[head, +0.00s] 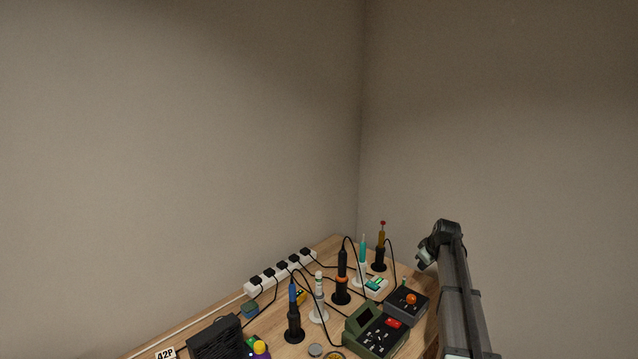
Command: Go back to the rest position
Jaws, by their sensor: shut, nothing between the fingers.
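A small white box with a teal switch (374,284) on its top stands toward the back right of the wooden bench, beside a teal soldering iron (362,258) upright in a white stand. The switch is too small to tell which way it is tilted. My gripper (421,264) is at the end of my arm, to the right of the white box and raised above the bench. It is shut, with nothing in it, and apart from the switch.
A dark box with an orange knob (411,298) and a green box with a red switch (392,323) stand in front of the white box. Other upright irons, including a black one (342,277), and loose cables crowd the left. A white power strip (280,274) lies behind.

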